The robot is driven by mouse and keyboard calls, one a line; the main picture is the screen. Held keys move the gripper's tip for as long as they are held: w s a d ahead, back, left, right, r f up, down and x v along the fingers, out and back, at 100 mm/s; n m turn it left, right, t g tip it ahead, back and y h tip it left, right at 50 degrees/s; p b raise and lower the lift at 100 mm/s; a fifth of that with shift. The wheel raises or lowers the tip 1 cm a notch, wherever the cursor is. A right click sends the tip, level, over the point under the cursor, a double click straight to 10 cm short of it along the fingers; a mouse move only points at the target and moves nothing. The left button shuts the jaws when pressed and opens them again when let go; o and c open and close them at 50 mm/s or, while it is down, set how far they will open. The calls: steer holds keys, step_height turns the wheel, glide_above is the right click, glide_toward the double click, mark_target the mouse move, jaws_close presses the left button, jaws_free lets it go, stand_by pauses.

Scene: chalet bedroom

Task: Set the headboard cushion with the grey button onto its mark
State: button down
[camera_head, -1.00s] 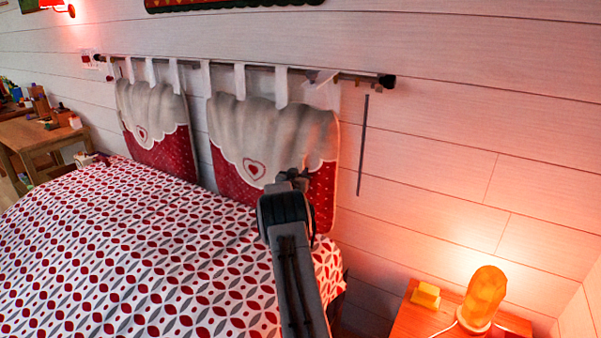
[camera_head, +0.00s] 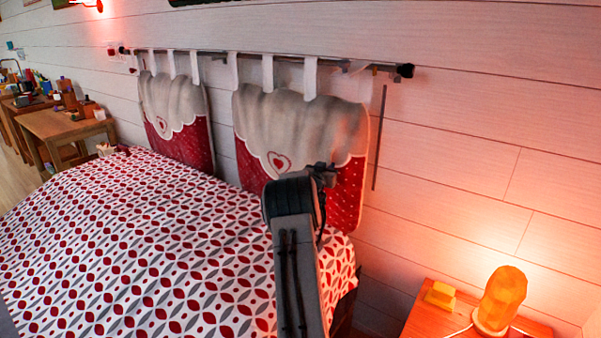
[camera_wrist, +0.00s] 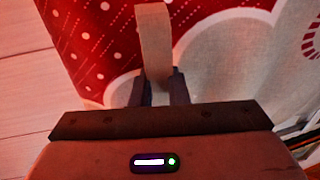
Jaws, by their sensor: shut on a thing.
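The right headboard cushion (camera_head: 295,125) hangs by white tabs from a dark rod. It is greyish white above and red with white dots below, with a heart in the middle. My gripper (camera_head: 323,172) is at its lower right, partly hidden by my arm. In the wrist view my gripper (camera_wrist: 160,90) is shut on a narrow beige piece (camera_wrist: 154,40) in front of the cushion's red and white cloth (camera_wrist: 95,45). How that piece joins the cushion is unclear. A dark vertical strip (camera_head: 379,138), possibly the mark, is on the wall just right of the cushion. I cannot make out a grey button.
A second, similar cushion (camera_head: 175,105) hangs to the left on the rod (camera_head: 385,69). The bed (camera_head: 130,230) lies below. A nightstand (camera_head: 425,320) with a glowing lamp (camera_head: 502,295) and a yellow block (camera_head: 440,294) stands at lower right. The wall right of the strip is clear.

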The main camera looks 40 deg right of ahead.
steer(key=shift+s+d, duration=0.1)
steer(key=shift+s, duration=0.2)
steer(key=c, duration=1.8)
jaws_free()
steer(key=b+v, duration=0.2)
steer(key=v, duration=1.1)
steer(key=shift+s+a, duration=0.25)
steer(key=shift+a, duration=0.05)
